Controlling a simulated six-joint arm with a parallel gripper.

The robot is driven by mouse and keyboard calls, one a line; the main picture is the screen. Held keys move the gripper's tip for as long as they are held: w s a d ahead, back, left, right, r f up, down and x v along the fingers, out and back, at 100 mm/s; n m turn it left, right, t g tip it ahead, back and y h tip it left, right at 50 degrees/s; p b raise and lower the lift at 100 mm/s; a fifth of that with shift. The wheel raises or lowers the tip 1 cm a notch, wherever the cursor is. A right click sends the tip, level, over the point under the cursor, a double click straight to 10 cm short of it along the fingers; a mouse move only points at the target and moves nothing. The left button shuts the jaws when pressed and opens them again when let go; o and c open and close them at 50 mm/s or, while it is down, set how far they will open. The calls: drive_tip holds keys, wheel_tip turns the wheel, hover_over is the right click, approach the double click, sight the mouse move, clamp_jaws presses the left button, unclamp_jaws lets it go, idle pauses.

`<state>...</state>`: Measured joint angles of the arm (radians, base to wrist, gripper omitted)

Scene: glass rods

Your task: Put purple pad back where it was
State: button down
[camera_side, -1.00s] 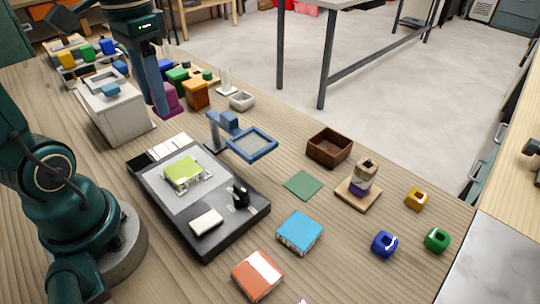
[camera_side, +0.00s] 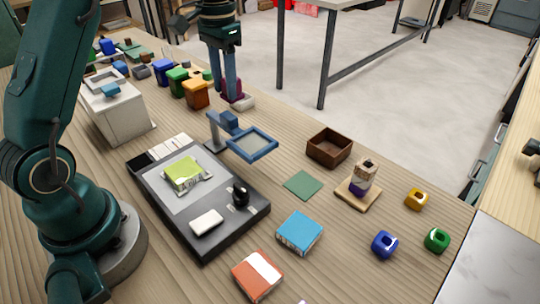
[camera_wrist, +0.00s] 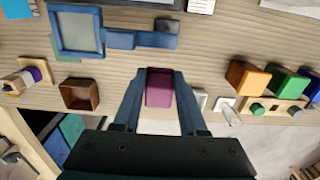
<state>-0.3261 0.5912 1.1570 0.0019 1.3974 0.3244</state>
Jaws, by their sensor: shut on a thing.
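The purple pad (camera_side: 238,88) is a plum-coloured block held between the fingers of my gripper (camera_side: 231,93) in the side view. In the wrist view the purple pad (camera_wrist: 159,92) sits between the two fingers of my gripper (camera_wrist: 157,76), which is shut on it. In the side view it is partly hidden by the fingers and stands just in front of a small pale dish (camera_side: 243,103). I cannot tell how far it is above the table.
An orange block (camera_side: 196,94), a green block (camera_side: 177,79) and a blue block (camera_side: 162,70) stand to the left. A blue framed stand (camera_side: 252,144) is in front, beside a black tray (camera_side: 190,240). A brown box (camera_side: 329,148) is to the right.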

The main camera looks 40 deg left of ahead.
drive_tip(key=w+d+f, duration=0.1)
drive_tip(key=d+f, duration=0.1)
drive_tip(key=d, duration=0.1)
drive_tip(key=w+d+f, duration=0.2)
drive_tip(key=d, duration=0.1)
drive_tip(key=w+d+f, duration=0.2)
drive_tip(key=d, duration=0.2)
drive_tip(key=shift+f, duration=2.4)
drive_tip(key=shift+f, duration=0.15)
drive_tip(key=shift+c, duration=2.3)
unclamp_jaws()
wheel_tip(320, 180, up, 12)
drive_tip(key=shift+r, duration=0.2)
